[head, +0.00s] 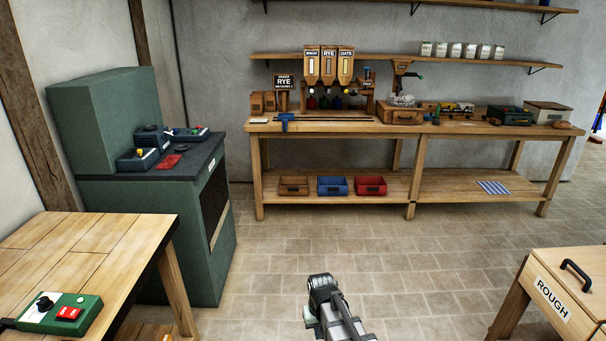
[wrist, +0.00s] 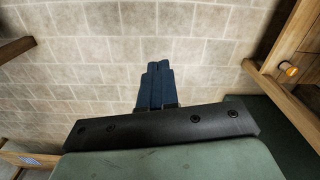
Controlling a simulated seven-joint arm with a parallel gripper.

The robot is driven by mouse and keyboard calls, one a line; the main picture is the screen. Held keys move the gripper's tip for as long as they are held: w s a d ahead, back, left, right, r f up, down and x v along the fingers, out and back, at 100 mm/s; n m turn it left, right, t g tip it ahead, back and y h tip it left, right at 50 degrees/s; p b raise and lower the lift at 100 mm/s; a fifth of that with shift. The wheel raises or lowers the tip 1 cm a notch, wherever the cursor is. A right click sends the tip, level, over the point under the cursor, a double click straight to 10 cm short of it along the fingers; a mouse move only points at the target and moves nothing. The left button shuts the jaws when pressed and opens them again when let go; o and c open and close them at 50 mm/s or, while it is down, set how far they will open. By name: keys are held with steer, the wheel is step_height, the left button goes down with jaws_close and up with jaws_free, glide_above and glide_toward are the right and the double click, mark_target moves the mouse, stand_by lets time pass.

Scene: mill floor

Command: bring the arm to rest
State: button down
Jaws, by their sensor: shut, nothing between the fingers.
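My arm shows at the bottom middle of the head view, over the bare tiled floor. The fingertips cannot be made out there. In the wrist view my gripper (wrist: 158,68) has its blue fingers pressed together, with nothing between them. It points out over the floor tiles and touches nothing that I can see.
A long workbench (head: 400,128) with grain dispensers (head: 328,66) stands at the back wall. A green cabinet (head: 150,225) and a wooden table (head: 75,245) with a switch box (head: 60,313) are at left. A chest marked ROUGH (head: 552,300) is at lower right. The middle floor is clear.

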steer(key=s+d+f+m, duration=0.1)
steer(key=s+d+f, duration=0.1)
steer(key=s+d, duration=0.3)
steer(key=s+d+f+m, duration=0.1)
steer(key=s+d+f, duration=0.15)
steer(key=d, duration=0.45)
steer(key=s+f+g, duration=0.3)
steer(key=s+f, duration=0.7)
steer(key=s, duration=0.5)
steer(key=s+f+g, duration=0.3)
steer(key=s+f, duration=0.7)
steer(key=s, duration=0.4)
steer(key=shift+s+g, duration=0.35)
steer(key=shift+g, duration=0.05)
